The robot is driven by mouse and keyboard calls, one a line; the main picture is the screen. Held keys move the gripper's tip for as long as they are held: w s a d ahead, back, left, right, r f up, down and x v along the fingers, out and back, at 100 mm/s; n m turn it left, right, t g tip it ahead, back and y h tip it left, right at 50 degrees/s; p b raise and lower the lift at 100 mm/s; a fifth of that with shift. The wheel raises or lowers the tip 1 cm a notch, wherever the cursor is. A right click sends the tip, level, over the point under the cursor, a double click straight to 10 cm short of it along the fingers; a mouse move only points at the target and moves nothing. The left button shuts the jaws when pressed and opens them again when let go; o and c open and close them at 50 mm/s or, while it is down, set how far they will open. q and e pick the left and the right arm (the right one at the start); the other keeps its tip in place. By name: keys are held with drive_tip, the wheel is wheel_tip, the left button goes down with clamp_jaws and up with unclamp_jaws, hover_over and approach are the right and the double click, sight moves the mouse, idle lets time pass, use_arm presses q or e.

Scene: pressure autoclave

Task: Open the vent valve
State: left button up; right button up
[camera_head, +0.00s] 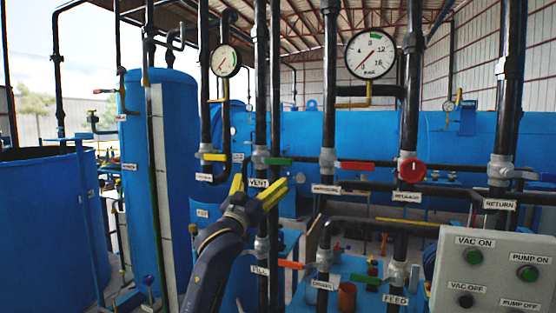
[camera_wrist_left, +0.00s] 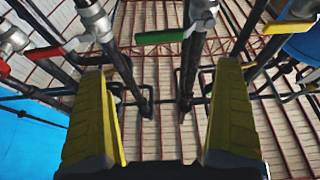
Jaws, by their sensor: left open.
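The vent valve (camera_head: 261,158) sits on a vertical dark pipe above the label VENT (camera_head: 258,183). Its green lever handle (camera_head: 278,161) points sideways to the right, across the pipe. My left gripper (camera_head: 257,188) is open and empty just below the valve, with its yellow fingers spread. In the left wrist view, the green handle (camera_wrist_left: 165,37) lies beyond the tips of the open fingers (camera_wrist_left: 163,90), apart from them. The valve body (camera_wrist_left: 200,16) is at the top of that view. My right gripper is not in view.
A yellow-handled valve (camera_head: 212,157) is close on the left. A red-handled valve (camera_head: 355,166) and a red round knob (camera_head: 412,171) are on the right. An orange handle (camera_head: 291,265) is lower down. A control panel (camera_head: 490,270) stands at the lower right. Vertical pipes crowd the space.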

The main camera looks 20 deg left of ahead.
sight(278, 159)
use_arm(q)
drive_tip(key=x, duration=1.4)
drive_tip(key=shift+w+f, duration=0.15)
drive_tip(key=c, duration=1.5)
drive_tip(key=shift+o, duration=0.2)
